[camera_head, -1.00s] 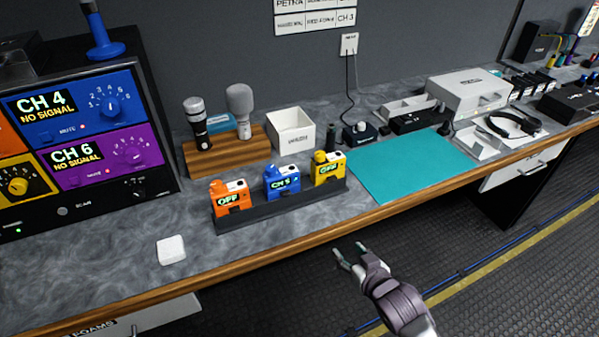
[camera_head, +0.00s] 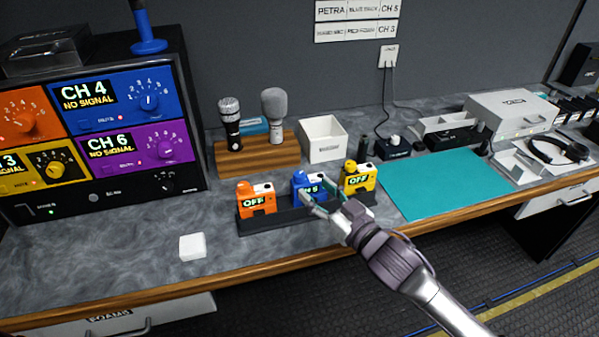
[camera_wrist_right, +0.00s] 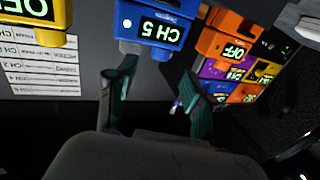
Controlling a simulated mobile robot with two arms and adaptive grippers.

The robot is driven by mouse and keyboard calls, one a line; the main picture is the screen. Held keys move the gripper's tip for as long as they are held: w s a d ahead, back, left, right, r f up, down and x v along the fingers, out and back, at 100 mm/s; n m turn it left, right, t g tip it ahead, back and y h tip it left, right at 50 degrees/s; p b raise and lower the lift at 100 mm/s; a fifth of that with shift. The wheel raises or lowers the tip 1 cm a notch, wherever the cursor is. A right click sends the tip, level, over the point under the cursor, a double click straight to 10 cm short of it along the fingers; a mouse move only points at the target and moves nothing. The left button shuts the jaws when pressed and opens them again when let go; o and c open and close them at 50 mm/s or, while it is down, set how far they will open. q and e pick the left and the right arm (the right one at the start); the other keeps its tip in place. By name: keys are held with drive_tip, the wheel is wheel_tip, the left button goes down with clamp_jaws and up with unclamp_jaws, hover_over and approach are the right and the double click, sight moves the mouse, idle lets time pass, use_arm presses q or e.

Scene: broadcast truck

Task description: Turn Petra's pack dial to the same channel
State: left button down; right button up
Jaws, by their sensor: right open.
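The blue pack (camera_head: 303,181) stands in the dark rack between an orange pack (camera_head: 256,199) and a yellow pack (camera_head: 359,178). Its lit screen reads CH 5 in the right wrist view (camera_wrist_right: 158,30); in the head view my fingers partly cover it. The blue receiver panel (camera_head: 120,95) reads CH 4 NO SIGNAL and has a round dial (camera_head: 148,101). A wall sign (camera_head: 357,11) reads PETRA, BLUE PACK, CH 5. My right gripper (camera_head: 322,202) is open and empty, its fingers close in front of the blue pack; contact is unclear. My left gripper is out of view.
The orange and yellow packs read OFF, close on either side. A white block (camera_head: 192,246) lies at the front left. A wooden stand (camera_head: 230,158) with microphones and a white box (camera_head: 323,139) stand behind. A teal mat (camera_head: 445,184) is clear at the right.

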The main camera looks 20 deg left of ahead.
sight(303, 178)
drive_tip(key=x, duration=0.7)
clamp_jaws()
